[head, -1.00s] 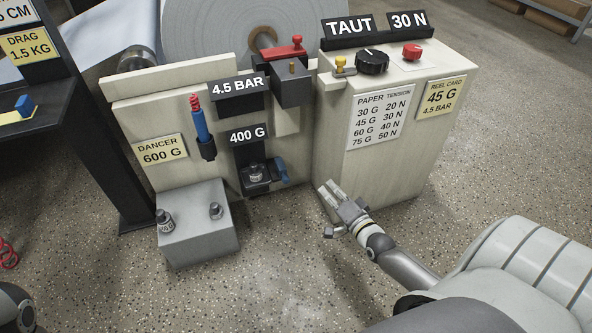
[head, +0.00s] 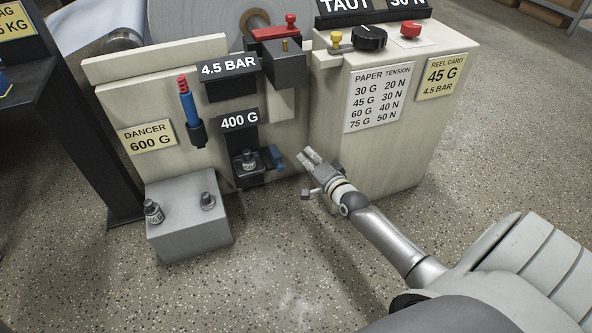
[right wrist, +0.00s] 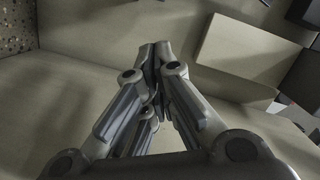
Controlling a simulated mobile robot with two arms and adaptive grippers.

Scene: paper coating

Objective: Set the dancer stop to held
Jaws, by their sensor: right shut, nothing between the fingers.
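A blue lever (head: 275,158) sits at the right side of a black scale-like holder under a "400 G" display (head: 239,120) on the beige cabinet front. No label marks it as the dancer stop. A metal weight (head: 247,160) stands on the holder. A "DANCER 600 G" plate (head: 149,137) is further left. My right gripper (head: 309,157) is shut and empty, a short way right of the blue lever, apart from it in the picture. In the right wrist view its fingertips (right wrist: 153,48) meet in front of beige panels. My left gripper is out of view.
A grey box (head: 188,232) bearing two weights stands at the lower left. A blue, red-topped handle (head: 189,108) hangs on the panel. The taller beige cabinet (head: 385,160), with knobs on top, stands close behind my right gripper. The speckled floor in front is clear.

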